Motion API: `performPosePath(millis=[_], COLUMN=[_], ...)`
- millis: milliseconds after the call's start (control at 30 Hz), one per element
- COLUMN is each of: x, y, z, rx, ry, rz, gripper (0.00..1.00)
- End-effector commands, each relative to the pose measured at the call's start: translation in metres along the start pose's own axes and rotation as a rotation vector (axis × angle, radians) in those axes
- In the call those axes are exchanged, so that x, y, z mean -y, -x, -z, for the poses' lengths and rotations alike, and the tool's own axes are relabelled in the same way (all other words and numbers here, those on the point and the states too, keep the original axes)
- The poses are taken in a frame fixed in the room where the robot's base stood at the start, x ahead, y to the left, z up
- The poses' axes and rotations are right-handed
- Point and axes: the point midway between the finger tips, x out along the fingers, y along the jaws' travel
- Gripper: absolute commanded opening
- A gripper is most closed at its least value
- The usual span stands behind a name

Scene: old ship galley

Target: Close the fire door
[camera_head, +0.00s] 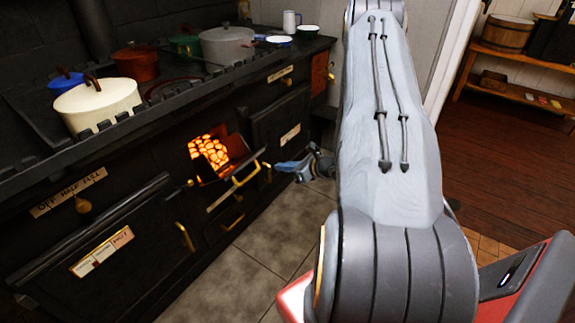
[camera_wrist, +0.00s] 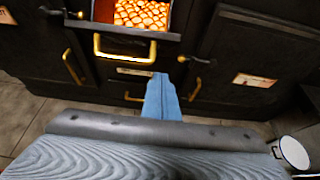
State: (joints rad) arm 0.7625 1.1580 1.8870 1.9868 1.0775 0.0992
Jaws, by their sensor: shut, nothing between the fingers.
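The fire door (camera_head: 235,168) is on the front of the black stove and stands open, folded down and outward. Its brass handle (camera_head: 246,174) is at the outer edge. Behind it, glowing coals (camera_head: 208,150) show in the firebox. In the wrist view the coals (camera_wrist: 142,14) are at the top, with the brass door handle (camera_wrist: 125,50) just below them. My gripper (camera_head: 284,167) is shut and empty, to the right of the door and apart from it in the head view. In the wrist view the blue fingers (camera_wrist: 161,88) point toward the stove, below and right of the handle.
The black stove carries a cream pot (camera_head: 98,104), a red-brown pot (camera_head: 136,64) and a grey pot (camera_head: 228,46). A closed oven door (camera_head: 100,250) is at left, another (camera_head: 280,122) at right. Tiled floor (camera_head: 262,262) is clear before the stove. Shelves (camera_head: 515,55) stand far right.

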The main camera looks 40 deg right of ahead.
Motion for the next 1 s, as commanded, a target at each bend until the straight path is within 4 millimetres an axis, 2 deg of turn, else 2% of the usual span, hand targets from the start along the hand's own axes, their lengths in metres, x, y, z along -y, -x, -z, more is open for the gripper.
performPosePath(millis=[100, 267, 300, 500, 1000], x=[-0.002, -0.002, 0.0, 0.0, 0.0], y=[-0.025, -0.055, -0.053, -0.058, -0.06], z=[0.0, 0.0, -0.012, -0.034, -0.039], rx=[-0.001, -0.001, 0.001, 0.0, -0.001], ry=[0.002, 0.001, 0.004, 0.003, 0.001], rz=[-0.004, -0.003, -0.001, -0.001, 0.0], gripper=[0.0, 0.0, 0.0, 0.0, 0.0])
